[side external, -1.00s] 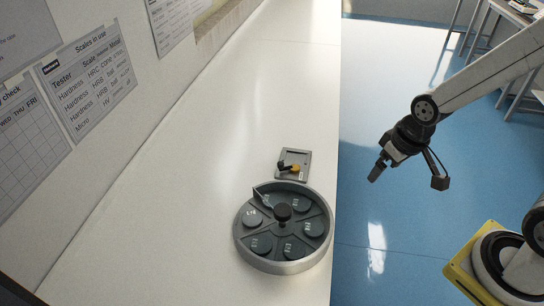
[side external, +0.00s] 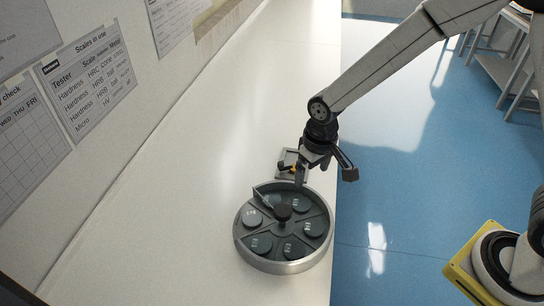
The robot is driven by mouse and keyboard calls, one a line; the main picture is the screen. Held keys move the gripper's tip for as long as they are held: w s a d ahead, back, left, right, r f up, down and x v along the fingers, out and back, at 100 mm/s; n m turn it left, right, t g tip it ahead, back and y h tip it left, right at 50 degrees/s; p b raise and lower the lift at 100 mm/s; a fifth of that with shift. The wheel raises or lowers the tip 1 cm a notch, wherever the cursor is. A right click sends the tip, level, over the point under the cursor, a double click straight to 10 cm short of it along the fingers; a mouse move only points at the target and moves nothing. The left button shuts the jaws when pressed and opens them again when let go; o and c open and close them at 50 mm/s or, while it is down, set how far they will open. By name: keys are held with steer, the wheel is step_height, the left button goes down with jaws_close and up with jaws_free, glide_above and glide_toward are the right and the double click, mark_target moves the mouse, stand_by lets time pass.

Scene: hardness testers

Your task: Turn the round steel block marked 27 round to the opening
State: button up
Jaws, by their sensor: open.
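A round grey turntable tray (side external: 243,248) with a raised rim stands on the white bench. It is divided into wedge compartments around a dark central knob (side external: 282,211). Several round steel blocks lie in the compartments, among them one at the left (side external: 252,218) and one at the right (side external: 314,228). Their white marks are too small to read surely, so I cannot tell which is 27. A thin pale edge (side external: 262,198) stands up at the tray's upper left. My gripper (side external: 325,174) is open and empty, above the tray's far right side; I see no contact.
The bench (side external: 235,125) is clear beyond and to the left. Its right edge runs close beside the tray, with blue floor (side external: 400,215) past it.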

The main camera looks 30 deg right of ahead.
glide_above(282, 209)
step_height(282, 209, down, 4)
steer(key=shift+r+g, duration=0.25)
steer(key=shift+g, duration=0.15)
steer(key=shift+f, duration=3.9)
jaws_close()
